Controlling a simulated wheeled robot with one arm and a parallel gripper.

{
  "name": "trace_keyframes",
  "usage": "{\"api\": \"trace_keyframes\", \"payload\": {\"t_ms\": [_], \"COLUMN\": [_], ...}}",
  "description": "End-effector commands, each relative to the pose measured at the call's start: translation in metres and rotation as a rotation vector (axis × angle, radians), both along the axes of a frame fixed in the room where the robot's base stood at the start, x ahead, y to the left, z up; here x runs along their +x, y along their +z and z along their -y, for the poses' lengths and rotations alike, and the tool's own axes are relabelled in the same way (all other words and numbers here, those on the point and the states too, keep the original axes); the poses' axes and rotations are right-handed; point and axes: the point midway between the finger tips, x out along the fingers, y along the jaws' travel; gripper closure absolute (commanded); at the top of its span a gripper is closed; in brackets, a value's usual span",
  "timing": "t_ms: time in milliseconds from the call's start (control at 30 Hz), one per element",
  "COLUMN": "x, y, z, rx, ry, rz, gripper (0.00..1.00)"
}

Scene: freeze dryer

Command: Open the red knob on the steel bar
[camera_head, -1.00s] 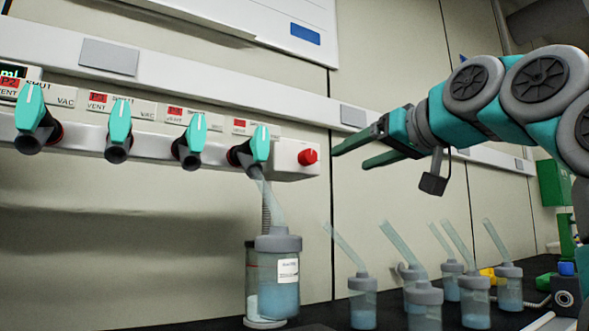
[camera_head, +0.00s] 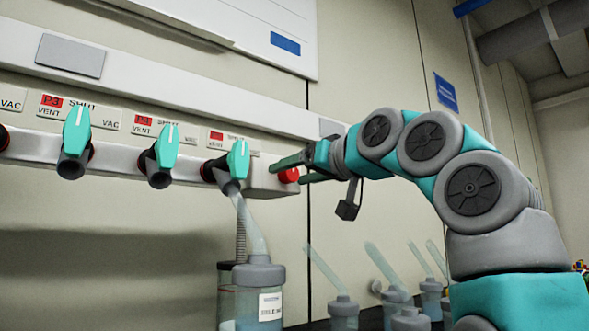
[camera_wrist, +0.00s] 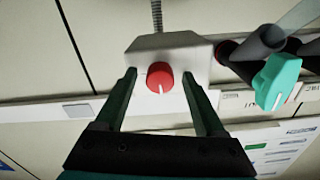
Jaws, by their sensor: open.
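The red knob (camera_head: 289,175) sits on the right end of the steel bar (camera_head: 262,182). In the wrist view the red knob (camera_wrist: 160,78) has a white mark on its face, pointing to the picture's bottom, and sits on the bar's pale end block (camera_wrist: 185,52). My gripper (camera_head: 290,170) is open, its two green fingers on either side of the knob. In the wrist view my gripper (camera_wrist: 160,76) shows a gap between each finger and the knob, so it does not appear to touch it. How deep the fingertips reach is hard to tell.
Teal-handled valves line the bar; the nearest valve (camera_head: 237,160) is just left of the knob, with a tube down to a capped jar (camera_head: 258,295). Several flasks with slanted tubes (camera_head: 343,308) stand below my arm.

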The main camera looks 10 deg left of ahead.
Motion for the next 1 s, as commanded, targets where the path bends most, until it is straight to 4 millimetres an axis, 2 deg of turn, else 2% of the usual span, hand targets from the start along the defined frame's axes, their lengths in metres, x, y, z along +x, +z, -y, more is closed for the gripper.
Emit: {"api": "trace_keyframes", "payload": {"t_ms": [200,800,1000], "x": [0.0001,0.0000,0.0000], "y": [-0.0005,-0.0007,-0.0006], "z": [-0.0001,-0.0002,-0.0002], "rx": [0.000,-0.001,-0.001], "ry": [0.000,0.000,0.000], "rz": [0.000,-0.001,-0.001], "gripper": [0.31,0.98,1.00]}}
